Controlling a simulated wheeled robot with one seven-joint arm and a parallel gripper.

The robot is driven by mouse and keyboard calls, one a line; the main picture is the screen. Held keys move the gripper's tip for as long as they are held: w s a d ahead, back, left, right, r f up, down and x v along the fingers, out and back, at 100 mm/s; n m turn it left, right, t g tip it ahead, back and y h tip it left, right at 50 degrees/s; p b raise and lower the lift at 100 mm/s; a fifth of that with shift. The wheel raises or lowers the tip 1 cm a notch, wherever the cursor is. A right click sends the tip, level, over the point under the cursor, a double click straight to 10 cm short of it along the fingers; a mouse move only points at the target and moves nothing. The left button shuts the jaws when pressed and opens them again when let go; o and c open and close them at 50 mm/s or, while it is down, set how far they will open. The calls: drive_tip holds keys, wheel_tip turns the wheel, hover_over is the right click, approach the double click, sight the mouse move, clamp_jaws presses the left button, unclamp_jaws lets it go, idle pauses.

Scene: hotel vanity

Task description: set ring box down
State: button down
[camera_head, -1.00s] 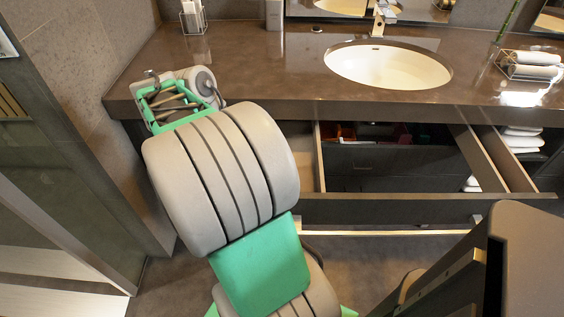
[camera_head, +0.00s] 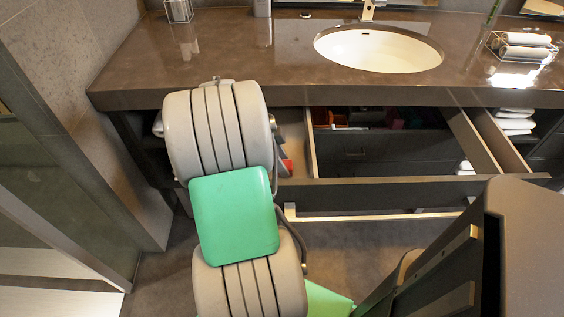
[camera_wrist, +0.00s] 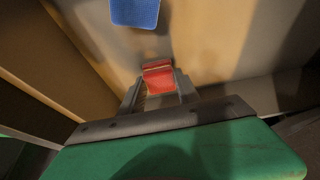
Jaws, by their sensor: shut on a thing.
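The red ring box (camera_wrist: 158,76) sits between the fingertips of my gripper (camera_wrist: 159,86) in the wrist view, and the gripper is shut on it. The box is inside the open drawer (camera_head: 400,188), above or at its pale floor; I cannot tell whether it touches. In the head view a small patch of red (camera_head: 287,166), likely the box, shows just right of my arm at the drawer's left part. My arm hides the gripper there.
A blue item (camera_wrist: 135,12) lies ahead of the box in the wrist view. Dark and red items (camera_head: 335,118) lie further back in the drawer. The counter (camera_head: 250,62) overhangs the drawer, with a sink (camera_head: 380,50) and a rack of rolled towels (camera_head: 522,45).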

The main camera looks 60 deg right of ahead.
drive_tip(key=shift+f, duration=0.1)
drive_tip(key=shift+f, duration=0.15)
drive_tip(key=c, duration=0.9)
unclamp_jaws()
drive_tip(key=shift+o, duration=0.2)
